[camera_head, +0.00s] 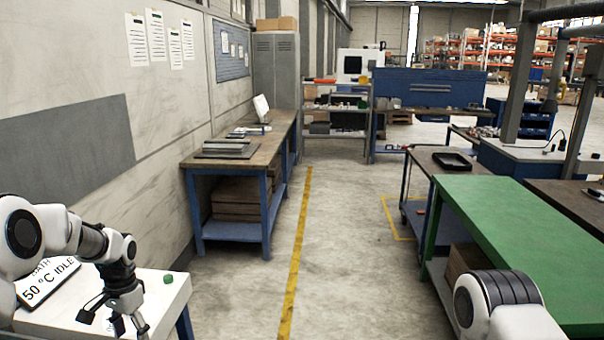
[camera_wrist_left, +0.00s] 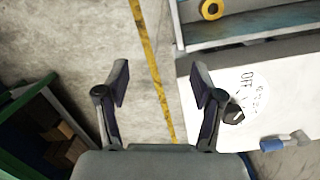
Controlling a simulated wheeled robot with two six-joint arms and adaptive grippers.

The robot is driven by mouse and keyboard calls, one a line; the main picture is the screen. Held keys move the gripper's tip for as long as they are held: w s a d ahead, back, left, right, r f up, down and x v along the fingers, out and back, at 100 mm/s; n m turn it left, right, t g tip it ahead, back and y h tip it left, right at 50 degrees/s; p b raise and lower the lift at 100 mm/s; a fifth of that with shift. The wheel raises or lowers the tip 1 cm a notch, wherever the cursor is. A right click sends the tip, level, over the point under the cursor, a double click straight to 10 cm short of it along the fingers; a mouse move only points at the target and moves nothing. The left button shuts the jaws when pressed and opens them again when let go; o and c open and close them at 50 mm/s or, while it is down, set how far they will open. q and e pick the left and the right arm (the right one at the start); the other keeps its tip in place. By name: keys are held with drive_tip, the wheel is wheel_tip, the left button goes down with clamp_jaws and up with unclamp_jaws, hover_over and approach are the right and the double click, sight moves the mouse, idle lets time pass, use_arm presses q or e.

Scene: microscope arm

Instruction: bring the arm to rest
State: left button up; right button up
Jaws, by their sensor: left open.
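My left gripper (camera_head: 125,322) is over the white-topped table at the lower left of the head view. In the left wrist view the left gripper (camera_wrist_left: 159,82) has its fingers spread, with nothing between them. A round printed dial reading OFF (camera_wrist_left: 250,92) lies on the white top (camera_wrist_left: 210,60), to the right of the fingers. A small dark knob-like piece (camera_wrist_left: 233,116) shows beside the right finger; I cannot tell whether they touch. A blue-grey piece (camera_wrist_left: 275,144) lies farther right. My right forearm shows at the lower right of the head view; its gripper is out of view.
A sign reading 50 °C IDLE (camera_head: 48,281) and a green cap (camera_head: 168,279) are on the white table (camera_head: 178,298). A green bench (camera_head: 520,230) stands at right, a wooden workbench (camera_head: 255,150) by the left wall. The floor between is clear.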

use_arm(q)
drive_tip(key=s+d+f+g+b, duration=0.15)
drive_tip(key=s+d+f, duration=0.35)
drive_tip(key=s+f, duration=0.75)
drive_tip(key=s+d+f+g+b, duration=0.1)
drive_tip(key=s+d+f+g, duration=0.3)
drive_tip(key=s+f, duration=0.8)
drive_tip(key=s+d+n+t, duration=0.4)
drive_tip(key=s+t, duration=0.3)
drive_tip(key=s, duration=0.3)
drive_tip(key=shift+s+b, duration=0.3)
drive_tip(key=shift+b, duration=0.15)
drive_tip(key=shift+s+d, duration=0.1)
